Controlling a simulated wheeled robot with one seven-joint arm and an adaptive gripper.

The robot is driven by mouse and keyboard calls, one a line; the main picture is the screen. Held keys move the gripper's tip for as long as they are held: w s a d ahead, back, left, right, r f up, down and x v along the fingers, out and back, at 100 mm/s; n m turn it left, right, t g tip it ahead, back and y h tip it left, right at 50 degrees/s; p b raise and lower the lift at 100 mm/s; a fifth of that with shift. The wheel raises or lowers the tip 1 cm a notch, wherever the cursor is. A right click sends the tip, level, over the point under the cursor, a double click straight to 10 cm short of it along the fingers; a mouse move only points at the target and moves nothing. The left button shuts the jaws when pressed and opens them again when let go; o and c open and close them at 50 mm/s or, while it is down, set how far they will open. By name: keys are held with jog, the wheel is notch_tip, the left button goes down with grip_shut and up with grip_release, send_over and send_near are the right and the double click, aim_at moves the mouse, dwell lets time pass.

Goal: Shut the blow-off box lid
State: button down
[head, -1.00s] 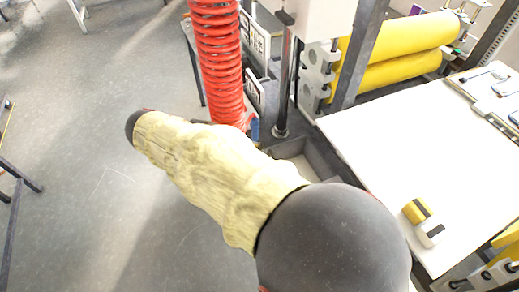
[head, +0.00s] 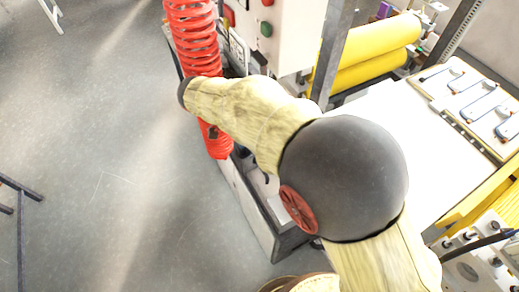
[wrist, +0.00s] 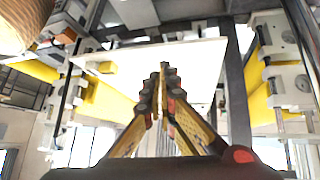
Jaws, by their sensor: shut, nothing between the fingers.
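A grey box-like housing (head: 272,238) stands low beside the machine in the head view, partly behind my arm. It may be the blow-off box. I cannot make out its lid or tell how far it is open; my sleeved arm covers much of that area. My gripper (wrist: 160,76) shows in the wrist view, with its yellow and black fingers brought together at the tips and nothing between them. In the head view the gripper is hidden. I cannot tell whether it touches anything.
A red coiled hose (head: 195,40) hangs close to my arm. A control cabinet (head: 278,32) and yellow rollers (head: 365,55) stand behind. A white table surface (head: 400,125) lies right, with a tool board (head: 475,100).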

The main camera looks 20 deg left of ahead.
jog(key=a+f+n+g+y+p, duration=0.25)
jog(key=a+f+y+p, duration=0.2)
jog(key=y+p, duration=0.35)
jog(key=shift+h, duration=0.6)
jog(key=f+p, duration=0.1)
jog(key=f, duration=0.3)
jog(key=f+p, duration=0.2)
jog(key=f, duration=0.3)
jog(key=w+f+p, duration=0.1)
jog(key=f, duration=0.3)
jog(key=shift+w+d+f+p, duration=0.1)
jog(key=shift+f+p, duration=0.15)
jog(key=shift+p, duration=0.05)
jog(key=b, duration=0.1)
jog(key=f+b, duration=0.2)
jog(key=shift+s+a+f, duration=0.15)
jog(key=shift+s+a, duration=0.1)
jog(key=shift+s, duration=0.1)
